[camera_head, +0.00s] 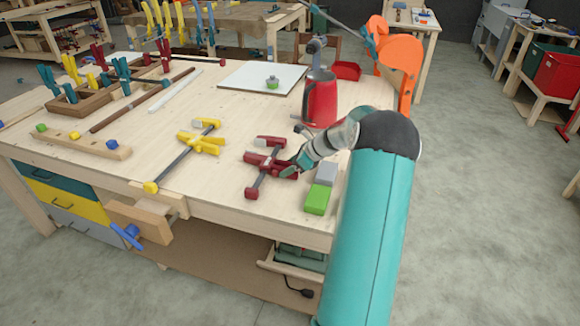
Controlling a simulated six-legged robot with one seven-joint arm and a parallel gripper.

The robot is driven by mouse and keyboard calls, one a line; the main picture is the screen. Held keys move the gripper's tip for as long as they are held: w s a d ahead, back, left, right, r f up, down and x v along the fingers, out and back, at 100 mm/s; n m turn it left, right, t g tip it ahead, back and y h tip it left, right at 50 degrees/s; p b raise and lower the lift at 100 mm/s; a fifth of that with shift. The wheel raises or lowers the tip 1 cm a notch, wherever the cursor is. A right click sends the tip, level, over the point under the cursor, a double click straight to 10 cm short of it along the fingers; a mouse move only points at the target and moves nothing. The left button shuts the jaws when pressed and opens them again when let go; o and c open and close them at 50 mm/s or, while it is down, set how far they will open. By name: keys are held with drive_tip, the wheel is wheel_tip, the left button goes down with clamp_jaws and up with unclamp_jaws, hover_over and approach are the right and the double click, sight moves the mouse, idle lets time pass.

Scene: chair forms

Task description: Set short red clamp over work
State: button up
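A short dark red bar clamp (254,184) lies on the light wooden workbench (215,180), near its front edge. My gripper (288,168) reaches in from the right, low at the clamp's right side. Its fingertips overlap the clamp's red body in the picture; whether they grip it is too small to tell. A longer yellow bar clamp (172,162) lies to the left, slanting toward the front edge. A wooden strip (85,144) with green and blue pieces on it lies at the front left. I cannot tell which piece is the work.
A green and grey block (318,195) lies right of the red clamp, beside my arm. A red pitcher-like container (320,98) stands behind it. A white board (250,78) lies at the back. A wooden rack (90,98) of upright clamps stands left. A wooden vise (140,215) juts from the front.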

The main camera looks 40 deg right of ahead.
drive_tip(key=c, duration=0.5)
drive_tip(key=shift+o, duration=0.2)
drive_tip(key=shift+r, duration=0.2)
drive_tip(key=shift+r, duration=2.4)
drive_tip(key=shift+c, duration=0.2)
